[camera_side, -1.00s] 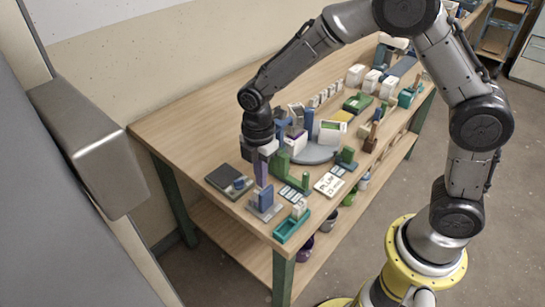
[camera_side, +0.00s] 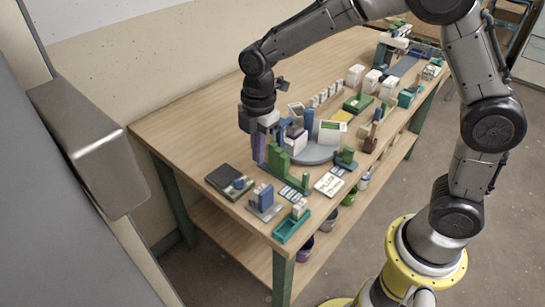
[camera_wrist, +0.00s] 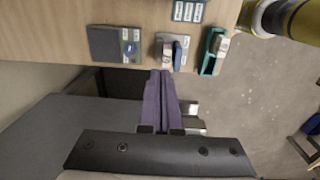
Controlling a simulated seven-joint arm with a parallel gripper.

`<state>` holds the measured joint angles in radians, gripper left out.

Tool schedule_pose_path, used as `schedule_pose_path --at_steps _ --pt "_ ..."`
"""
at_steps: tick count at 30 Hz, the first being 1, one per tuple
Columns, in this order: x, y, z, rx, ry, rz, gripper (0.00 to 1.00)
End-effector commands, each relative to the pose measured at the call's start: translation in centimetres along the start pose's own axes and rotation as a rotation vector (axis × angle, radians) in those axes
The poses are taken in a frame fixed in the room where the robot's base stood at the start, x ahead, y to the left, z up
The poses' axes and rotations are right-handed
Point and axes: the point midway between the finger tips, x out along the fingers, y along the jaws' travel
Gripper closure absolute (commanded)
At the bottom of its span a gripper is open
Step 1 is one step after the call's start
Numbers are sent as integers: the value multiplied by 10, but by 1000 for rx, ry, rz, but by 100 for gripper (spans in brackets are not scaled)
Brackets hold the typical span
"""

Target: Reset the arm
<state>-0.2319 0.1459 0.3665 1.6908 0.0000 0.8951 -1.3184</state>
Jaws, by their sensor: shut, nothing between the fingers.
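My gripper (camera_side: 260,148) hangs pointing down above the near-left part of the wooden table (camera_side: 185,115) in the side view. Its purple fingers are together and nothing is between them. In the wrist view the closed fingers of my gripper (camera_wrist: 162,78) point toward the table's edge. Below and in front of it in the side view are a dark grey pad (camera_side: 222,177) and a grey stand with a blue piece (camera_side: 264,200). The fingers look clear of both.
A teal tray (camera_side: 291,227) sits at the near corner. Green blocks (camera_side: 279,165), a grey round plate (camera_side: 318,153) and a white card (camera_side: 329,184) crowd the area right of the gripper. White boxes (camera_side: 371,80) stand farther back. The table's left side is bare.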

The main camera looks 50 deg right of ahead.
Motion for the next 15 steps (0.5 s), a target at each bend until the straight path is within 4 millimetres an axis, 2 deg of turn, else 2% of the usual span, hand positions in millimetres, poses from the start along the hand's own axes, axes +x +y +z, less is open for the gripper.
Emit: schedule_pose_path --at_steps 1,2,5,9,12,15 --pt "-20 2 6 15 11 46 100" --pt "-32 1 10 25 16 70 100" --pt "-73 -13 27 72 33 154 100" --pt "-119 -50 51 237 65 260 100" --pt "-142 -83 66 398 98 325 100" --pt "-156 -120 79 588 142 381 100"
